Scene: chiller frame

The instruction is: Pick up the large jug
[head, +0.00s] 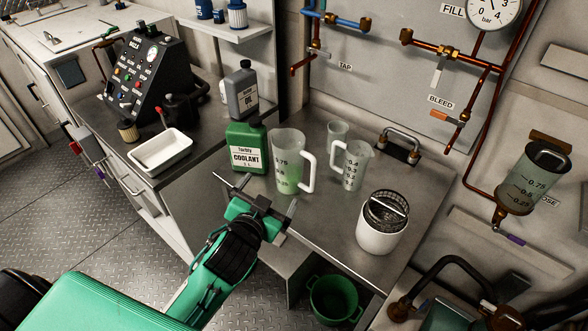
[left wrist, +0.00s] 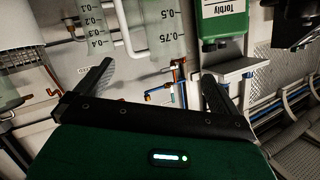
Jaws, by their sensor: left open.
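The large jug (head: 287,160), clear with a white handle on its right and marks up to 0.75, stands upright on the metal worktop. Pale green shows in its lower part. In the left wrist view the jug (left wrist: 155,30) appears upside down, ahead of the fingers. My left gripper (head: 262,198) is open and empty, just in front of the jug on the near side, with its fingers spread. No contact with the jug can be made out. The left gripper's fingers (left wrist: 157,72) also show apart in the wrist view. My right gripper is not in view.
The green coolant bottle (head: 247,147) stands close left of the jug, with a grey oil bottle (head: 242,90) behind. A smaller jug (head: 350,165) stands close right. A white pot with a strainer (head: 379,235) is near the right front. A white tray (head: 160,152) lies left.

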